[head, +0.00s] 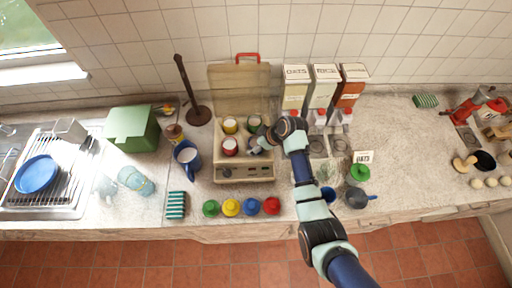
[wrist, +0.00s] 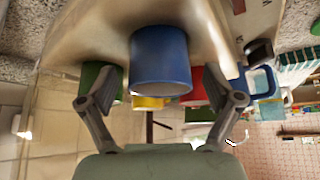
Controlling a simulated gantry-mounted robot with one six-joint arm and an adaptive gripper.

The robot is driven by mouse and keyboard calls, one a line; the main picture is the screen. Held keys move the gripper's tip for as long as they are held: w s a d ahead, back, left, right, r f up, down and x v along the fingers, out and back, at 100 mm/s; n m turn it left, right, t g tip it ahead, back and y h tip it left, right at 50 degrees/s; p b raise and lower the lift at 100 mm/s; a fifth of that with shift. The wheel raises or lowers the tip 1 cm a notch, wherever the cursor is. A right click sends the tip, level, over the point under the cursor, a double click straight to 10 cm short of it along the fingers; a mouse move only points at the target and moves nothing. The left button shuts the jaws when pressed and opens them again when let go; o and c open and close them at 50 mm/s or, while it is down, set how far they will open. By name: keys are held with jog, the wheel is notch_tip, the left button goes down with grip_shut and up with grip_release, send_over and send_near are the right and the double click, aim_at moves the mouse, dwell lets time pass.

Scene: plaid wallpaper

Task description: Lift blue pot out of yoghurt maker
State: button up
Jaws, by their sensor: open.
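The yoghurt maker (head: 245,171) stands on the counter with its lid raised at the back. It holds a yellow pot (head: 230,126), a red pot (head: 230,147) and a green pot (head: 254,123). My gripper (head: 257,145) is over its front right spot and hides the blue pot in the head view. In the wrist view the blue pot (wrist: 160,62) is large and central. The open fingers of my gripper (wrist: 160,90) stand on either side of it, with visible gaps. The green, red and yellow pots show behind it there.
Green, yellow, blue and red lids (head: 231,208) lie along the counter's front edge. A blue mug (head: 187,156) and striped sponge (head: 176,205) are to the left. Boxes (head: 324,86) stand at the back right. A dark pan (head: 357,198) is to the right.

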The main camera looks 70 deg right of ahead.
jog(key=shift+w, duration=0.1)
jog(key=c, duration=1.5)
jog(key=shift+o, duration=0.2)
jog(key=shift+r, duration=0.1)
notch_tip(320, 180, up, 20)
jog(key=p, duration=0.1)
jog(key=shift+f, duration=0.25)
jog(key=shift+r, duration=0.1)
